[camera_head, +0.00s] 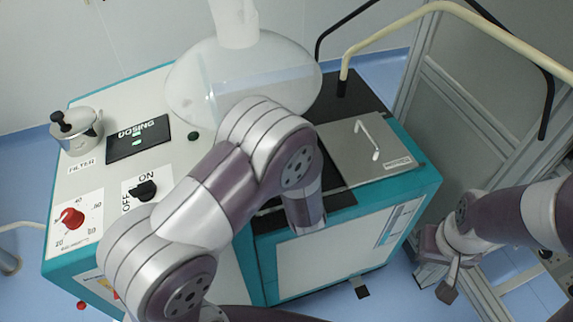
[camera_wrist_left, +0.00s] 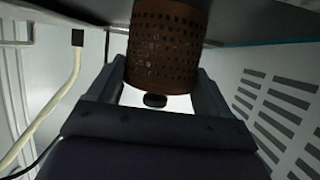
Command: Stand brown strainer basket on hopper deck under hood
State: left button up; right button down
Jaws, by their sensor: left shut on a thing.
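The brown strainer basket (camera_wrist_left: 168,42) is a perforated cylinder in the left wrist view, with its top end cut off by the frame. My left gripper (camera_wrist_left: 155,92) is shut on it, one finger on each side. A small dark knob-like piece (camera_wrist_left: 155,100) shows just below the basket. In the head view my left arm hides the basket and left gripper. The translucent hood (camera_head: 235,75) hangs over the machine. The dark hopper deck (camera_head: 365,100) shows to its right. My right gripper (camera_head: 437,284) appears open and empty, right of the machine.
A metal lid with a handle (camera_head: 365,150) covers the deck's front right. A cream hose (camera_head: 395,25) rises from the deck. A filter pot (camera_head: 78,130), dosing display (camera_head: 138,138) and red knob (camera_head: 72,217) occupy the left panel. A grey frame (camera_head: 450,110) stands at right.

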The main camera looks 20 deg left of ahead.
pick_arm(q)
jog(key=shift+s, duration=0.1)
jog(key=shift+f, duration=0.1)
jog(key=o, duration=1.1)
jog(key=shift+s+d+r, duration=0.1)
jog(key=shift+s+r, duration=0.05)
jog(key=shift+r, duration=0.2)
jog(key=p+v, duration=0.1)
jog(key=v, duration=1)
jog(key=shift+s+d+p, duration=0.1)
jog(key=shift+s+p, duration=0.2)
jog(key=shift+p, duration=0.05)
